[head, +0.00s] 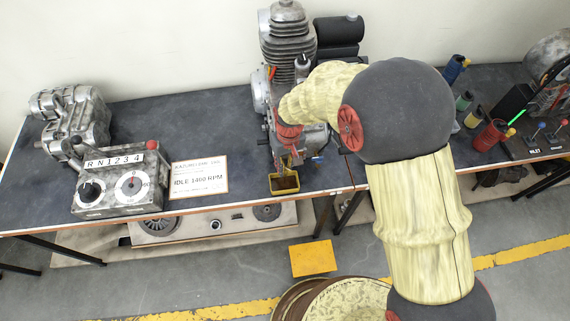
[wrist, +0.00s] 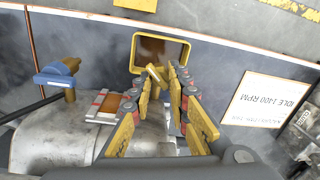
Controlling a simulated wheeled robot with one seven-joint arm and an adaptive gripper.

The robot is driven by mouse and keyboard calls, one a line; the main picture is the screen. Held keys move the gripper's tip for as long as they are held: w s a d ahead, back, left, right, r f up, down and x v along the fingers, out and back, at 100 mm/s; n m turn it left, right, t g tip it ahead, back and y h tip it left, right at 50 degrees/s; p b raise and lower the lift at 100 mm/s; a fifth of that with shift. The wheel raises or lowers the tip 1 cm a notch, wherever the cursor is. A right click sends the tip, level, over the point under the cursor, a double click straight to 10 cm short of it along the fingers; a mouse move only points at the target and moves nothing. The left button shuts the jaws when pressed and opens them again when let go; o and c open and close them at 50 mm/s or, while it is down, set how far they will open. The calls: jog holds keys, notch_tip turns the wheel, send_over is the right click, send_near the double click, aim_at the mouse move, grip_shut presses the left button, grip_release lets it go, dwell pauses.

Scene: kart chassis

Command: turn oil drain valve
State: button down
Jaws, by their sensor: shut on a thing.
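My gripper (wrist: 160,76) is low at the front of the engine (head: 287,45), its fingers closed around a small brass-coloured piece (wrist: 153,72) that appears to be the oil drain valve. The fingers hide most of that piece, so how far it is turned cannot be told. Just beyond the fingertips is a yellow-rimmed tray (wrist: 134,52) with a brown inside, also in the head view (head: 284,191). In the head view my arm's end covers the engine's lower front and the fingers cannot be made out.
A brass fitting with a blue handle (wrist: 54,76) sits left of my gripper in the wrist view. A white IDLE 1400 RPM sign (head: 199,177) and a metal gear control box (head: 119,186) lie left on the bench. A red cup (head: 489,136) stands right.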

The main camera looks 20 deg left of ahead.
aim_at(287, 168)
dwell(0.3)
jog(key=c, duration=1.7)
grip_release()
jog(key=shift+r, duration=0.1)
jog(key=r, duration=1.1)
jog(key=shift+w+d+r, duration=0.25)
jog(key=shift+r, duration=0.15)
